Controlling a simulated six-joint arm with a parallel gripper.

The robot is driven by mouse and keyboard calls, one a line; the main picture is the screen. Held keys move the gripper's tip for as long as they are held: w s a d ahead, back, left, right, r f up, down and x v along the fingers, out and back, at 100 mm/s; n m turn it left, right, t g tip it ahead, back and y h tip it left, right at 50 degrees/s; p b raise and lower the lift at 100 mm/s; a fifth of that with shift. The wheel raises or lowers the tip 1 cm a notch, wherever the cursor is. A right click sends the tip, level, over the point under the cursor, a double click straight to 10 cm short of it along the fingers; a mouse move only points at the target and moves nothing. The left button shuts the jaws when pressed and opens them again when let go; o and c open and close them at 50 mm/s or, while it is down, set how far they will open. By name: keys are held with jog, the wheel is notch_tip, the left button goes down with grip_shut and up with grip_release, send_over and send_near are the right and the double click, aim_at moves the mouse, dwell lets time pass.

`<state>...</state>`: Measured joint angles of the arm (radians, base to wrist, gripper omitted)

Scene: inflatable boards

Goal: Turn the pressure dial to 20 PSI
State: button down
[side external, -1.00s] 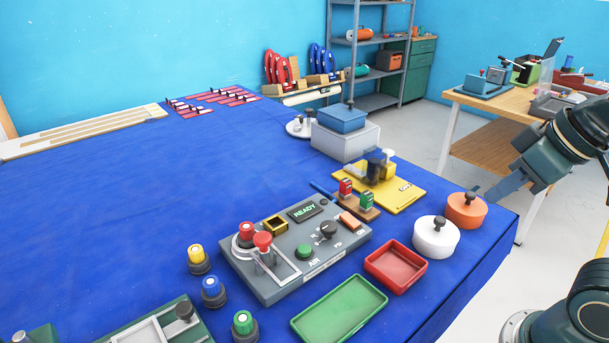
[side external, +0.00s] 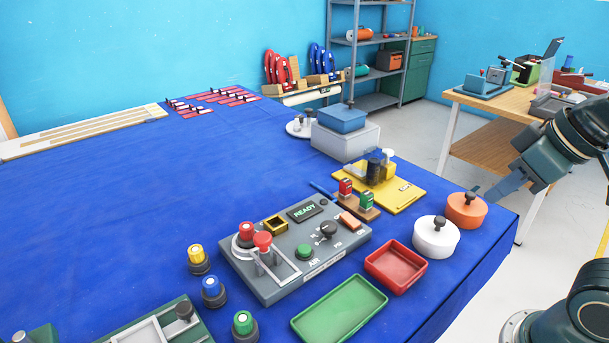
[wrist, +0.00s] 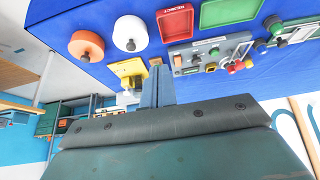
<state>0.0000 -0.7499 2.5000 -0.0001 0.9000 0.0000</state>
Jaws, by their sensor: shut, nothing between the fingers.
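The pressure dial (side external: 327,231) is a black knob on the grey control panel (side external: 262,289), with white scale marks and letters around it. The numbers are too small to read. A green AIR button (side external: 304,251) and a READY display (side external: 304,210) sit near it. The panel also shows in the wrist view (wrist: 208,50). My gripper (side external: 478,197) is at the right, beside the orange lidded pot and well apart from the dial. In the wrist view its fingers (wrist: 158,72) are together and empty.
An orange pot (side external: 466,214) and a white pot (side external: 436,240) stand at the table's right edge. Red (side external: 396,283) and green (side external: 340,325) trays lie in front of the panel. A yellow plate fixture (side external: 405,190) stands behind it.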

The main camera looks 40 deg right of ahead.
jog(key=c, duration=1.5)
grip_release()
jog(key=o, duration=0.4)
jog(key=shift+w+r, duration=0.2)
jog(key=shift+w, duration=0.05)
jog(key=shift+o, duration=0.4)
jog(key=shift+w+a+r+n, duration=0.1)
jog(key=shift+w+n, duration=0.2)
jog(key=n+g, duration=0.6)
jog(key=n, duration=0.7)
send_over(329, 225)
notch_tip(329, 225, down, 4)
jog(key=r, duration=0.1)
jog(key=shift+f, duration=0.25)
jog(key=shift+f, duration=6.85)
